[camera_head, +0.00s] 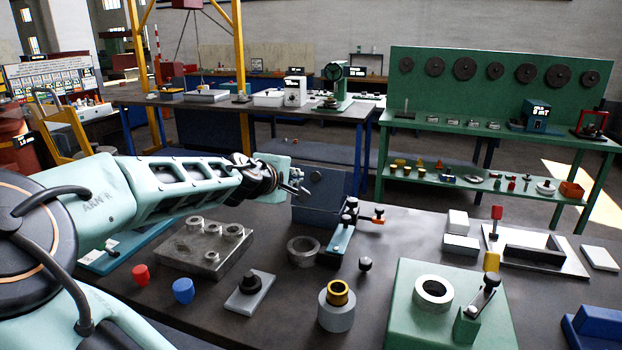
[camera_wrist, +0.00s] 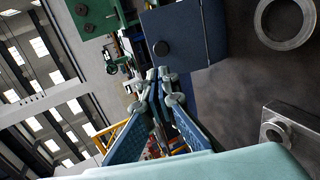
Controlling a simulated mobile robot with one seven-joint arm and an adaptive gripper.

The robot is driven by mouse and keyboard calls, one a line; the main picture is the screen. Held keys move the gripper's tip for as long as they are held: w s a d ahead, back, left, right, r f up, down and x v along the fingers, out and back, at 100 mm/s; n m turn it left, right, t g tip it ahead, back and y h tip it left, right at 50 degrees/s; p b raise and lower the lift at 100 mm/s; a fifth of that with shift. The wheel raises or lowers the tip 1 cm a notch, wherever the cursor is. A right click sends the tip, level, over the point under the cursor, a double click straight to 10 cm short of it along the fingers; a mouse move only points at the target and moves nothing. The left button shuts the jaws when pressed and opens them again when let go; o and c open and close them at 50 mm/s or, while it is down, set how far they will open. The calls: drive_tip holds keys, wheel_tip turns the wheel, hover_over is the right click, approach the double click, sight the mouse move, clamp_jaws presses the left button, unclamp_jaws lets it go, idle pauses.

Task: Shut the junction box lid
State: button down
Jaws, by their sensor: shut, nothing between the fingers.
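The junction box (camera_head: 318,216) is blue-grey and stands at the back of the dark workbench. My gripper (camera_head: 303,189) is shut and empty, in front of the lid's left part in the head view.
A teal clamp fixture (camera_head: 341,238) with black knobs stands close right of the box. A steel ring (camera_head: 303,251) lies in front of it, and a metal block with bosses (camera_head: 205,248) is at left. A green fixture (camera_head: 405,320) fills the front right.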

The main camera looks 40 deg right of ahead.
sight(315, 175)
drive_tip(key=x, duration=1.3)
idle(0.4)
drive_tip(key=shift+w+d+r+p, duration=0.1)
drive_tip(key=shift+d+r+p, duration=0.1)
drive_tip(key=shift+p, duration=0.5)
drive_tip(key=shift+f+y, duration=0.1)
drive_tip(key=shift+y, duration=0.2)
